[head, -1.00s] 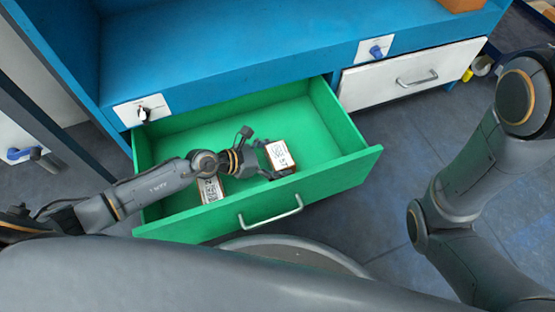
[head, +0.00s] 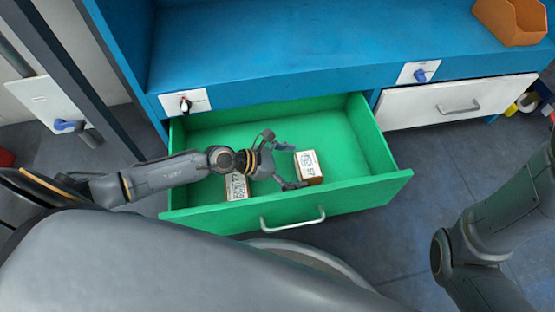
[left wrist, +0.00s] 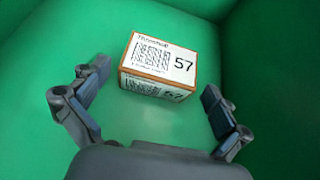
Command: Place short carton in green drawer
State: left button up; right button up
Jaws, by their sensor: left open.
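A short carton (head: 308,167) with a white label and brown edges lies in the open green drawer (head: 340,195). In the left wrist view the carton (left wrist: 158,68), marked 57, rests on the green drawer floor. My left gripper (head: 290,167) is open inside the drawer, just left of this carton in the head view. In the left wrist view its two fingers (left wrist: 157,80) are spread, with the carton ahead between the tips and visible gaps on both sides. My right gripper is outside the view; only part of that arm shows at the right.
Another labelled carton (head: 237,186) lies in the drawer, partly covered by my left arm. A closed white drawer (head: 430,103) is at the right under the blue shelf (head: 330,40). An orange bin (head: 512,22) sits at the upper right. The drawer's right part is clear.

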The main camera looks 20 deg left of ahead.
pick_arm(q)
jog(key=p+v, duration=0.1)
jog(key=v, duration=0.7)
jog(key=shift+s+a+r, duration=0.2)
jog(key=shift+a, duration=0.05)
